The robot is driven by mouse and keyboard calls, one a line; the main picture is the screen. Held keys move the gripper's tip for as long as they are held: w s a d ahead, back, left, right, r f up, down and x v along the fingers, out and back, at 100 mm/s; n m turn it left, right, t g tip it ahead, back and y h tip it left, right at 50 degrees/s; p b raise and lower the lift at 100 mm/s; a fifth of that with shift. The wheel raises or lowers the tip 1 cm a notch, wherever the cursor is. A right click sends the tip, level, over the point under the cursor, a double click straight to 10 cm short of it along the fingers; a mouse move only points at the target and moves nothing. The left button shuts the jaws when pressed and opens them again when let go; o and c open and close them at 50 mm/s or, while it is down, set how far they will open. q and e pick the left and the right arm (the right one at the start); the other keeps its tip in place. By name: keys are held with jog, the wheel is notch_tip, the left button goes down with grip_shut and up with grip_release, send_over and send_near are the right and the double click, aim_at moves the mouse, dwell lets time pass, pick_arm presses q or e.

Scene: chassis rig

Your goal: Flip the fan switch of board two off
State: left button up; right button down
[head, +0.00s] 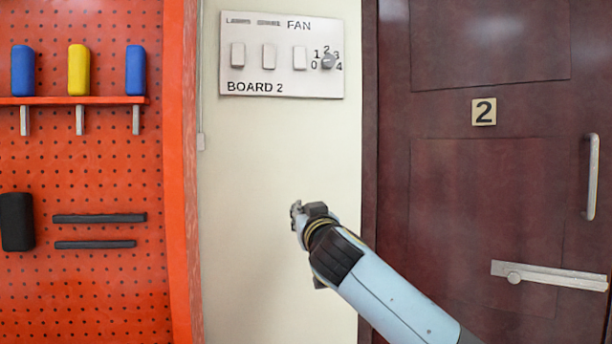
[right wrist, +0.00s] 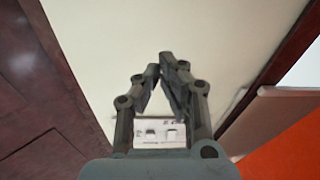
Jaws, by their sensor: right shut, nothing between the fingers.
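Board two (head: 258,87) is a pale switch plate high on the cream wall, marked "BOARD 2". It has three pale rocker switches in a row and a grey dial at its right end, numbered 0 to 4. The fan switch (head: 300,58) is the rightmost rocker, under the word "FAN". I cannot tell which way it is tipped. My right gripper (head: 297,212) is below the board, apart from it, shut and empty. In the right wrist view its fingertips (right wrist: 167,62) meet, and part of a pale switch plate (right wrist: 160,140) shows between the finger bases. My left gripper is not in view.
An orange pegboard (head: 80,170) with a shelf of blue and yellow blocks stands at the left. A dark red door (head: 450,200) marked 2, with a handle and a bolt, is at the right. The wall between gripper and board is clear.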

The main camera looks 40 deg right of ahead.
jog(key=s+r+m+t+h, duration=0.1)
jog(key=s+r+t+h, duration=0.1)
jog(key=r, duration=1.2)
jog(key=s+a+r+t+h, duration=0.1)
jog(key=s+r+t, duration=0.1)
jog(key=r, duration=1.2)
jog(key=shift+s+a+r+m+t+h+p, duration=0.15)
jog(key=shift+s+r+m+t+h+p, duration=0.2)
jog(key=shift+s, duration=0.45)
jog(key=shift+f, duration=0.1)
jog(key=p, duration=0.4)
send_near(303, 51)
notch_tip(303, 51, up, 4)
jog(key=w, duration=0.1)
jog(key=w+d, duration=0.1)
jog(key=w+d+f, duration=0.1)
jog(key=shift+w+f, duration=0.1)
jog(key=shift+w, duration=0.25)
